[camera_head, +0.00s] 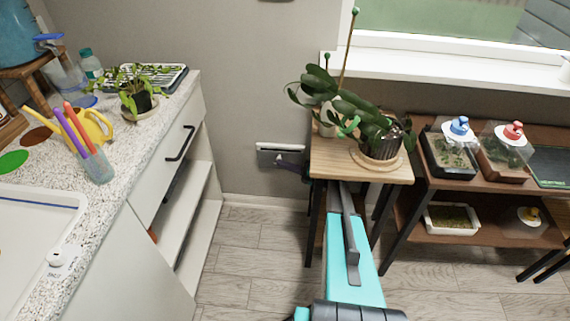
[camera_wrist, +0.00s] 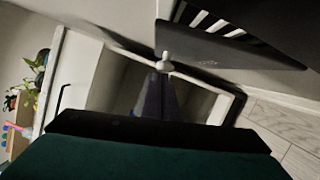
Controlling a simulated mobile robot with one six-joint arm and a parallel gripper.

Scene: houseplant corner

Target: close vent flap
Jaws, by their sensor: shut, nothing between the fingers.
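The vent (camera_head: 281,147) is low on the grey wall, left of the wooden plant table. Its grey flap (camera_head: 267,158) hangs in front of it. In the wrist view the flap (camera_wrist: 225,48) is a dark panel standing out from the white frame, with slots (camera_wrist: 213,20) showing behind it, so it is at least partly open. A white knob (camera_wrist: 164,60) sits at the flap's edge. My gripper (camera_head: 283,160) is shut and empty at the flap. In the wrist view its fingertips (camera_wrist: 160,74) are right by the knob; I cannot tell whether they touch.
The plant table (camera_head: 325,162) with potted orchids stands close to the right of the vent, beside my arm. A counter with a drawer (camera_head: 172,150) and open shelves is on the left. A brown shelf (camera_head: 450,187) with plant boxes is at right. Floor between is clear.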

